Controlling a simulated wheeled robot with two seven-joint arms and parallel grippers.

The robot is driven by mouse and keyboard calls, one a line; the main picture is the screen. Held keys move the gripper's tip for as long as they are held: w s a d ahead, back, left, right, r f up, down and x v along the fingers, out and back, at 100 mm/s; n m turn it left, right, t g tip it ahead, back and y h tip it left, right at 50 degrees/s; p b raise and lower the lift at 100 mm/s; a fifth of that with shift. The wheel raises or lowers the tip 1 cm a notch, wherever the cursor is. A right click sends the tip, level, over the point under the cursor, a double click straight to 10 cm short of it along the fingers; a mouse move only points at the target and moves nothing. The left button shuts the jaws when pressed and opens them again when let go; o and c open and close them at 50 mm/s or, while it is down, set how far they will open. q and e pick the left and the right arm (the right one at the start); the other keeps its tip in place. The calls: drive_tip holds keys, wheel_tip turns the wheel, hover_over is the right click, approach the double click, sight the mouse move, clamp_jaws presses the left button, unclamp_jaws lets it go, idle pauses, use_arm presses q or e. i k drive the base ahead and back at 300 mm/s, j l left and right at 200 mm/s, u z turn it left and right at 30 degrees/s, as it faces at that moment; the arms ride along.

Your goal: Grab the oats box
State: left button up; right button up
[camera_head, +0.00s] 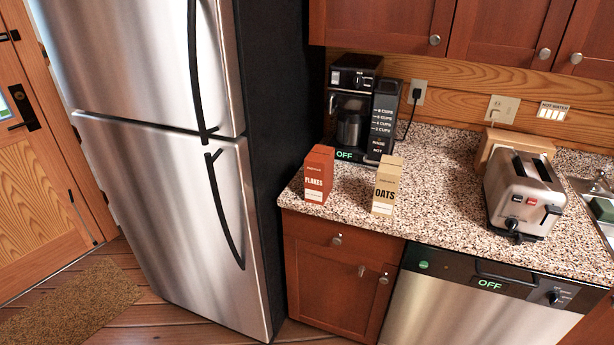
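The oats box (386,186) is a tan carton with "OATS" on its front. It stands upright near the front edge of the speckled granite counter (440,210). A red-brown flakes box (319,174) stands upright to its left, with a gap between them. Neither of my grippers shows in the head view, and nothing touches the oats box.
A black coffee maker (353,110) stands behind the boxes against the wall. A toaster (524,195) stands to the right, near a sink. A tall steel fridge (170,170) is at the left. Counter between the oats box and toaster is clear. A dishwasher (480,310) is below.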

sight(390, 168)
drive_tip(key=l+z, duration=0.45)
drive_tip(key=z, duration=0.25)
drive_tip(key=l+z, duration=0.35)
drive_tip(key=j, duration=0.1)
